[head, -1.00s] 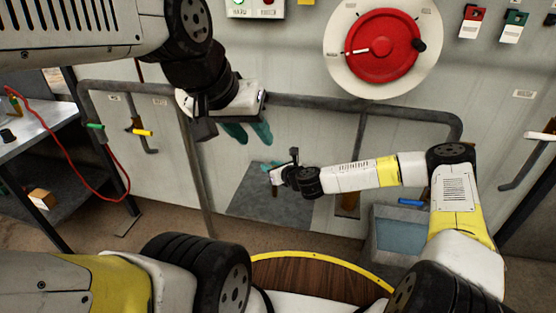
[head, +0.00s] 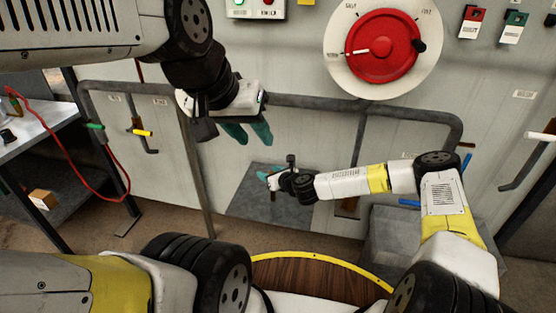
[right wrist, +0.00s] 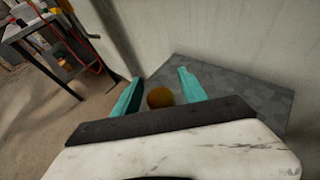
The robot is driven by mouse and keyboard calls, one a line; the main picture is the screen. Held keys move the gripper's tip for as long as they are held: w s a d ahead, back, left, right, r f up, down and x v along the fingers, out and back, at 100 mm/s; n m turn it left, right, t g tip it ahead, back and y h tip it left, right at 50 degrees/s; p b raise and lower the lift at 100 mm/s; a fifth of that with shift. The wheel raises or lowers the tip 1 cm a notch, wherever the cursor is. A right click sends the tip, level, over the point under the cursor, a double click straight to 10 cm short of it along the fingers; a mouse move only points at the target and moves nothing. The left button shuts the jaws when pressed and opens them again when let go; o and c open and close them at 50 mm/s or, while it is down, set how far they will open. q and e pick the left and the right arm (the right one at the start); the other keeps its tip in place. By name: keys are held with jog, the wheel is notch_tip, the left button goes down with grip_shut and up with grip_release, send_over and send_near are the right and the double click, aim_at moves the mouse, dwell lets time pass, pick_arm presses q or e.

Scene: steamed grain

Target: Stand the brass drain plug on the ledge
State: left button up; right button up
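A round brass-brown thing, seemingly the drain plug (right wrist: 160,97), shows between the teal fingers of my right gripper (right wrist: 160,77) in the right wrist view. The fingers are apart, with a gap on each side of it. Whether it rests on the dark grey slab (right wrist: 240,92), perhaps the ledge, I cannot tell. In the head view my right gripper (head: 263,179) is over this slab (head: 240,203), and a small brown bit shows just below it. My left gripper (head: 247,133) hangs open and empty, higher up by the wall.
A grey tank (head: 393,242) stands right of the slab, below my right arm. A grey pipe rail (head: 320,102) runs along the wall panel, under a red dial (head: 382,46). A workbench (head: 35,125) with a red cable (head: 115,175) is at left.

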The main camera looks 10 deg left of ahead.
jog(key=s+d+r+n+g, duration=0.3)
jog(key=s+d+r+n, duration=0.3)
jog(key=s+d+n, duration=0.4)
jog(key=s+d+r+n+g+h, duration=0.1)
jog(key=s+d+r+n+h, duration=0.2)
jog(key=d+r+n, duration=0.35)
jog(key=s+d+r+n+g+h, duration=0.1)
jog(key=s+d+r+n+h, duration=0.2)
jog(key=d+r+n, duration=0.3)
jog(key=s+d+r+n, duration=0.2)
jog(key=s+d+r, duration=0.3)
jog(key=s+r, duration=0.4)
jog(key=s+d+r+n+t+h, duration=0.1)
jog(key=s+d+r+n, duration=0.2)
jog(key=s+d+r, duration=0.3)
jog(key=v, duration=0.5)
jog(key=shift+s+a, duration=0.25)
jog(key=shift+s, duration=0.1)
